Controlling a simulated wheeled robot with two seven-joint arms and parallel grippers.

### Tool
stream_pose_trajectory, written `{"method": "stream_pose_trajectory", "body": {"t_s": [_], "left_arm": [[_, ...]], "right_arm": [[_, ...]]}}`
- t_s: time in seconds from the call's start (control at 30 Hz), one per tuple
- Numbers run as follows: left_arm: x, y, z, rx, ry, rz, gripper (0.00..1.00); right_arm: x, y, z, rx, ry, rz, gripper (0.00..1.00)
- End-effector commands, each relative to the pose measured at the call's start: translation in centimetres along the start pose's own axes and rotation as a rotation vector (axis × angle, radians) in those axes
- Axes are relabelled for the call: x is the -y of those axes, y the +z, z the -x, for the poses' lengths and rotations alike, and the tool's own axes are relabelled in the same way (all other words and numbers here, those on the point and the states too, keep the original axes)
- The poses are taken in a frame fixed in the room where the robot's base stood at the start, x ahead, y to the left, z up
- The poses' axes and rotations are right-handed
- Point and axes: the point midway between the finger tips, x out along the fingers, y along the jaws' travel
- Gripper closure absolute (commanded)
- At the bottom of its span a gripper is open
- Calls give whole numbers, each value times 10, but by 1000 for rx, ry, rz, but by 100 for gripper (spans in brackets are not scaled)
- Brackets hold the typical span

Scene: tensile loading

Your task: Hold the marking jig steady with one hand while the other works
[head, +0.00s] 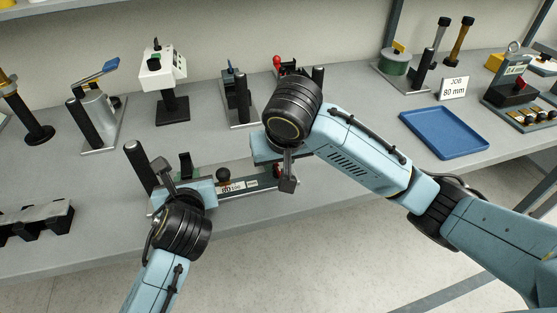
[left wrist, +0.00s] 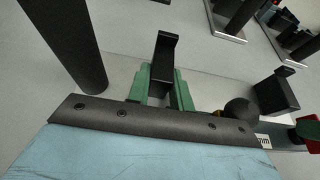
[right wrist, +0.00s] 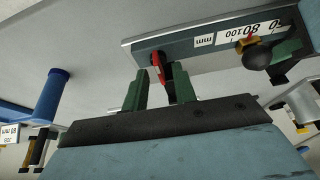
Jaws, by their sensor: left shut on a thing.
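The marking jig (head: 262,183) is a long grey bar with a white millimetre scale and a black knob (head: 223,174), near the bench's front edge. My left gripper (left wrist: 163,85) is shut on the jig's upright black tab (left wrist: 163,62), one green finger on each side. In the head view my right gripper (head: 275,165) is at the jig's right end, its fingers mostly hidden by the arm. In the right wrist view its green fingers (right wrist: 159,88) stand apart, open, with a red lever (right wrist: 159,68) on the bar's end between them; contact cannot be told.
A black post (head: 139,165) stands just left of the jig. Several fixtures line the bench behind, including a white device (head: 162,70). A blue tray (head: 445,132) and an 80 mm job card (head: 453,88) are at the right. A black block rack (head: 35,222) sits at the front left.

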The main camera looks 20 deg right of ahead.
Motion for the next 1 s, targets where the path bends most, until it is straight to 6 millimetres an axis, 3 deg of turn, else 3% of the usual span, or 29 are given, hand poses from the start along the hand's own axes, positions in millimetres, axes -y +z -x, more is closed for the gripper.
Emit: {"method": "stream_pose_trajectory", "body": {"t_s": [0.33, 1.0], "left_arm": [[0, -1, 0, -3, 1, 0, 100], [0, -1, 0, -3, 1, 0, 100]], "right_arm": [[1, 0, 8, 0, -2, 2, 73], [0, -1, 106, -3, 1, 3, 73]]}}
